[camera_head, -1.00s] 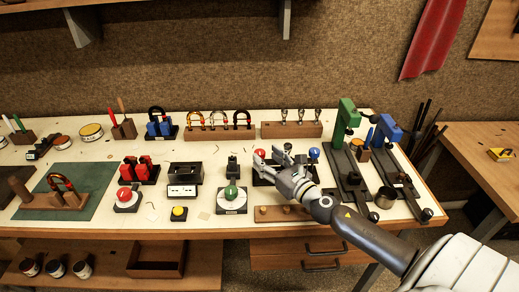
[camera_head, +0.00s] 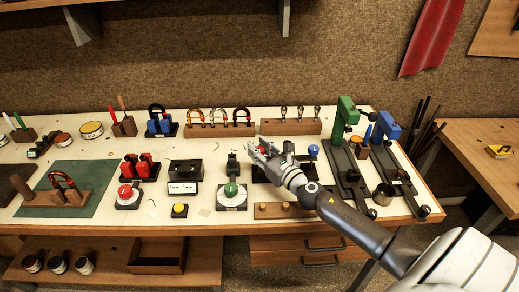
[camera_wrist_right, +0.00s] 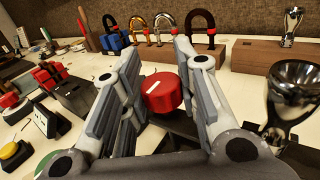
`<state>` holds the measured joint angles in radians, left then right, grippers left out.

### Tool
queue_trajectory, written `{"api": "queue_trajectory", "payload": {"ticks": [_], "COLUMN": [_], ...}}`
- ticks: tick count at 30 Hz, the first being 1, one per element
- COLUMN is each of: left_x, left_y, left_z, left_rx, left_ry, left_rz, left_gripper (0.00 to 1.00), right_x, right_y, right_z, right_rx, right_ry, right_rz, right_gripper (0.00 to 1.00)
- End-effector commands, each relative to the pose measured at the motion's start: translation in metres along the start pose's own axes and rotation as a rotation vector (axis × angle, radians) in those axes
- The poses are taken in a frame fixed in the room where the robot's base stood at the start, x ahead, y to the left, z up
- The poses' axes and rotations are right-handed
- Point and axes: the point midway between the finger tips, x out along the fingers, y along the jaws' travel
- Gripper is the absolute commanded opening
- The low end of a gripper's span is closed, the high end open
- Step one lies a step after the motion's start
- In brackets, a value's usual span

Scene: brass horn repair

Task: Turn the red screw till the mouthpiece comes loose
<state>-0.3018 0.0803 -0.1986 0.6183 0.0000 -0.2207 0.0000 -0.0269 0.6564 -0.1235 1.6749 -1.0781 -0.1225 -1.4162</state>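The red screw's round knob (camera_wrist_right: 162,92), with a pale mark on top, stands between the two fingers of my right gripper (camera_wrist_right: 157,65) in the right wrist view. The fingers are apart, one on each side of it; I cannot tell whether either touches it. In the head view my right gripper (camera_head: 259,147) covers most of the red knob (camera_head: 264,149). A shiny silver mouthpiece (camera_wrist_right: 300,88) stands cup up at the right of the wrist view, close to the right finger. In the head view it is hidden behind the gripper. My left gripper is not in view.
A blue knob (camera_head: 313,150) stands right of my gripper. Behind are a wooden mouthpiece rack (camera_head: 291,129) and a shackle rack (camera_head: 219,132). Green (camera_head: 345,115) and blue (camera_head: 386,130) presses stand at right.

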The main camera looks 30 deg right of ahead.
Motion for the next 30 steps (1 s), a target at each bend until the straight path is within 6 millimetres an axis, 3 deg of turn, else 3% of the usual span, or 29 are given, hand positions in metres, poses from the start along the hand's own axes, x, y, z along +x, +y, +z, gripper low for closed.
{"api": "queue_trajectory", "payload": {"ticks": [4, 14, 24, 30], "left_x": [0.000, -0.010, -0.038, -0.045], "left_y": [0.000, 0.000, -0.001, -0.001], "left_z": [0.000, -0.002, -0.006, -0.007], "left_rx": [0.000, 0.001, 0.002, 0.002], "left_ry": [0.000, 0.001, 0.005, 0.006], "left_rz": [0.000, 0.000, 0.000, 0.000], "left_gripper": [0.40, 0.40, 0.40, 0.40], "right_x": [0.000, 0.000, 0.001, 0.001], "right_y": [0.000, 0.001, 0.003, 0.003], "right_z": [0.000, 0.002, 0.004, 0.001], "right_rx": [0.000, 0.003, 0.007, 0.008], "right_ry": [0.000, 0.001, 0.001, 0.001], "right_rz": [0.000, -0.054, -0.301, -0.491], "right_gripper": [0.05, 0.05, 0.05, 0.05]}}
